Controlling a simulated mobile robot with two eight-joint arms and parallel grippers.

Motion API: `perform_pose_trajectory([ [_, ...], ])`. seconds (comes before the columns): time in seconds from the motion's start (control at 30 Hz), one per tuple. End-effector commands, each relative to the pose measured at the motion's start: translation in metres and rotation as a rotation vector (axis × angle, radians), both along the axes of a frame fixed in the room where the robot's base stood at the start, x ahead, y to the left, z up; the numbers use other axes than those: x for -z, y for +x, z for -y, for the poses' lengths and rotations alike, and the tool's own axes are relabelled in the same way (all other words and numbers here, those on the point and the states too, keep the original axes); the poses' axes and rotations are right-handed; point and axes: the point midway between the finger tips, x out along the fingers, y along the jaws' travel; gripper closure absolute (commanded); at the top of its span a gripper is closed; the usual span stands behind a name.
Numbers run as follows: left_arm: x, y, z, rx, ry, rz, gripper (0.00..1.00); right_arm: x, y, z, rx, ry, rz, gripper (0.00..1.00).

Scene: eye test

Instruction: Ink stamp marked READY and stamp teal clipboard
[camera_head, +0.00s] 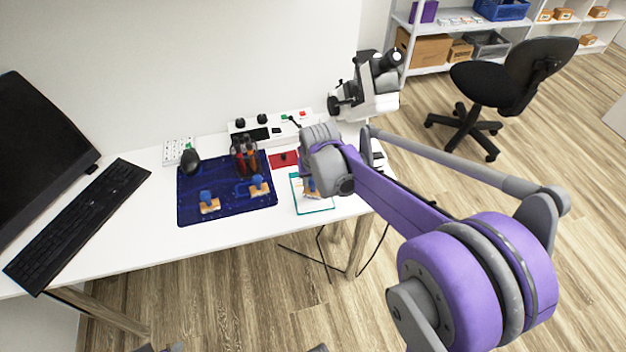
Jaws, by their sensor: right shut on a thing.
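The teal clipboard (327,204) with white paper lies near the table's right end. My right gripper (311,181) is over it, pointing down and partly hidden by its own wrist. It is shut on a stamp (311,193) with a wooden base and a bluish handle, at the clipboard's paper; I cannot tell if it touches. Two similar stamps, a left one (209,205) and a right one (259,188), stand on the blue mat (232,211). A red ink pad (283,160) lies behind the clipboard. No stamp markings are legible.
A holder with tools (244,157) and a dark bulb-shaped item (190,160) stand at the mat's back. A white control box (262,130) and a microscope (366,92) stand behind. A keyboard (78,222) and monitor (36,155) are left. The table's front strip is clear.

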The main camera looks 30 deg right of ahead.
Motion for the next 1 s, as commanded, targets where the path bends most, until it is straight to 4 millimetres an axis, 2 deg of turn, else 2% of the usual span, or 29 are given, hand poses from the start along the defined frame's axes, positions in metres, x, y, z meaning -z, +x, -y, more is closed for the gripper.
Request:
perform_pose_trajectory([
  [1.0,0.0058,-0.0005,0.0,0.0,0.0,-0.002,0.5,0.0078,0.0,0.0001,0.0,0.0,0.0,1.0],
])
